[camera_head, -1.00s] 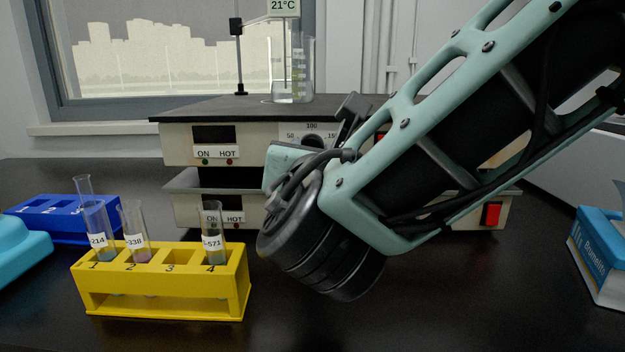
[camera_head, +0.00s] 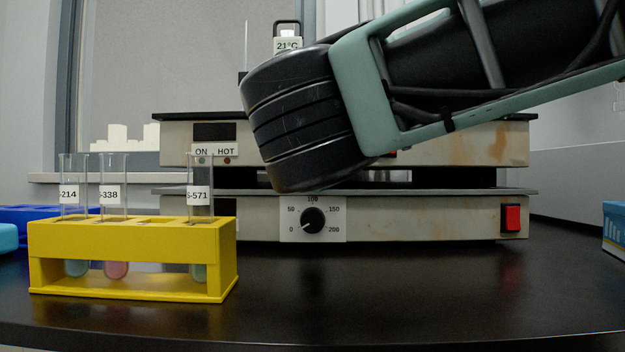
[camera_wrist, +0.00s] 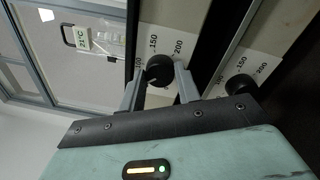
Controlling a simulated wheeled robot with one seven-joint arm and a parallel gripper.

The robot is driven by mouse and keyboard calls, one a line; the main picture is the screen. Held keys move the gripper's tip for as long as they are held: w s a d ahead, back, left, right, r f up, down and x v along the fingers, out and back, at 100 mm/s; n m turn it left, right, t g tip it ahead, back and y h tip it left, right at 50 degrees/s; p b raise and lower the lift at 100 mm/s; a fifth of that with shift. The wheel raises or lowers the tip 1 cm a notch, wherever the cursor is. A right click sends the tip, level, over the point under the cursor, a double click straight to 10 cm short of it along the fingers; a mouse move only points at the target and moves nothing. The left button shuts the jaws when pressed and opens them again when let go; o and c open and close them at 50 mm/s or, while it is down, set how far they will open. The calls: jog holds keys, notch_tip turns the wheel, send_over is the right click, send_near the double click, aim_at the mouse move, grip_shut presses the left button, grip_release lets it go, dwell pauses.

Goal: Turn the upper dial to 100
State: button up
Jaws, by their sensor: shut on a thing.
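The upper dial is a black knob (camera_wrist: 157,68) on a white scale plate, with 100, 150 and 200 legible in the wrist view. My gripper (camera_wrist: 159,74) is shut on this knob, one grey finger on each side. The knob's pointer mark cannot be made out. In the head view my dark round wrist hides the upper dial and the fingers in front of the upper hotplate (camera_head: 480,147). The lower dial (camera_head: 313,220) is in plain view on the lower hotplate (camera_head: 430,226), with its pointer near 0; it also shows in the wrist view (camera_wrist: 240,86).
A yellow rack (camera_head: 130,285) with labelled test tubes stands at the front left. A blue rack (camera_head: 30,215) is behind it. A red switch (camera_head: 511,218) is at the lower hotplate's right. A blue box (camera_head: 615,230) stands far right. A 21°C display (camera_head: 288,45) is above.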

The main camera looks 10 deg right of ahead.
jog(key=m+h+b, duration=0.1)
jog(key=m+b, duration=0.7)
jog(key=b, duration=0.2)
jog(key=shift+f+m, duration=0.1)
jog(key=shift+m, duration=0.2)
jog(key=o, duration=1)
jog(key=shift+c, duration=0.2)
jog(key=shift+a, duration=0.1)
